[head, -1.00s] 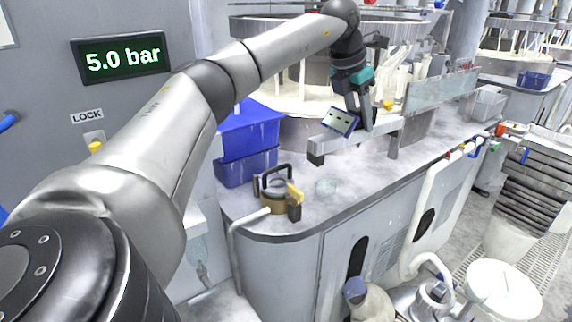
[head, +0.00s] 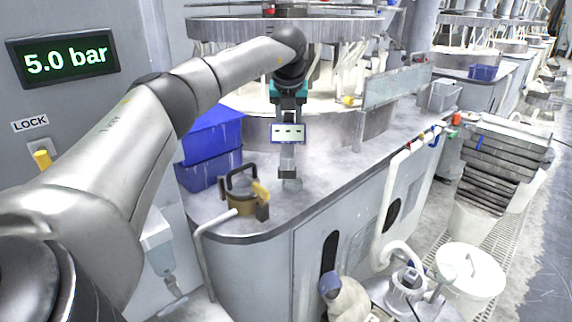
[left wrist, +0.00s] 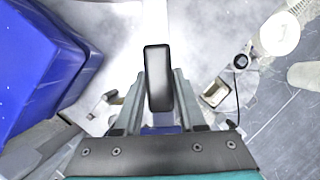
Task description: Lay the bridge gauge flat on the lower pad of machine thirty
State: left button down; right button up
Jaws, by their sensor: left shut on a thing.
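The bridge gauge (head: 287,153) is a grey bar with a small lit display and a dark end foot. My left gripper (head: 288,112) is shut on it and holds it up in front of the near machine, over the grey counter. In the left wrist view the gauge's dark end (left wrist: 158,78) shows between the fingers (left wrist: 155,105). The near machine's pale lower pad (head: 245,104) lies under a raised upper ring (head: 235,32), partly hidden by my arm. No machine number is readable. My right gripper is out of view.
Stacked blue bins (head: 210,150) stand left of the gauge. A brass-coloured pot with a black handle (head: 243,194) stands on the counter (head: 325,178) near its front corner. A clear upright panel (head: 397,86) stands to the right. White pipes run along the counter front.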

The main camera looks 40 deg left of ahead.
aim_at(288, 124)
pick_arm(q)
notch_tip(288, 124, down, 10)
jog(key=shift+r+b, duration=0.1)
jog(key=shift+b, duration=0.5)
jog(key=shift+c, duration=2.4)
grip_release()
jog(key=p+v, duration=0.1)
jog(key=v, duration=1.1)
